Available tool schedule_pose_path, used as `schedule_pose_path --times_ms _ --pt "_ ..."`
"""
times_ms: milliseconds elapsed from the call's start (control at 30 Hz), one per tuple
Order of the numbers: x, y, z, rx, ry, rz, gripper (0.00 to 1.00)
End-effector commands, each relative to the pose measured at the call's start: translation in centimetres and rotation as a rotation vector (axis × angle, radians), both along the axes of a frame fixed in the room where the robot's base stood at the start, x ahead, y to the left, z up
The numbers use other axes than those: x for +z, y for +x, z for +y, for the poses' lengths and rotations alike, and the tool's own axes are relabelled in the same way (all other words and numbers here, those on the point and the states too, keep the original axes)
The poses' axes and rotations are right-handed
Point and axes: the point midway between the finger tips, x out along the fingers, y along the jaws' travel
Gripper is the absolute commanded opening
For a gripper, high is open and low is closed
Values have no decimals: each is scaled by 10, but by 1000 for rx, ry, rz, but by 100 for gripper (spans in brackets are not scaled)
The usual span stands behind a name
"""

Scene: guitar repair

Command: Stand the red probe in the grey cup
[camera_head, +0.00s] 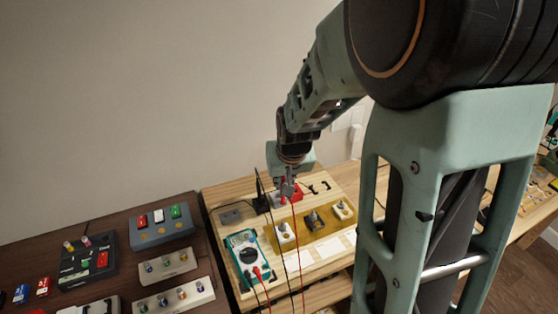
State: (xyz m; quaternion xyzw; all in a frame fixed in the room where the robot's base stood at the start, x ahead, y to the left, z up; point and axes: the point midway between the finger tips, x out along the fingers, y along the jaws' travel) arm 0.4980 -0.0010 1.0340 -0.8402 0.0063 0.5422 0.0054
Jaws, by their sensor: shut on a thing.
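My gripper (289,189) is above the back middle of the light wooden board and is shut. Red shows at its jaws, and a red lead (298,250) runs down from there, so it appears to hold the red probe (297,188). The probe's tip is hidden or too small to make out. A small grey piece (277,202) lies just below and left of the jaws; I cannot tell if it is the grey cup. A black probe (258,181) stands upright in a dark holder (261,205) to the left.
A teal multimeter (246,258) lies at the board's front left with red and black leads. A dark table (110,230) with switch boxes is at left. My arm hides the right side.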

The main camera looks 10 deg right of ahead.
Motion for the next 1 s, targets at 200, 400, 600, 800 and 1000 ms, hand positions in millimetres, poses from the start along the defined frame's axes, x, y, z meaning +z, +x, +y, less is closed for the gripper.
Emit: schedule_pose_path --times_ms 200,400,600,800,1000 --pt "-31 14 5 -100 -2 -3 0" --pt "-20 34 6 -269 -3 -3 0" --pt "0 53 3 -454 -3 -3 0" --pt "12 62 0 -563 -2 -1 0" --pt "5 63 -1 -575 -2 0 0"
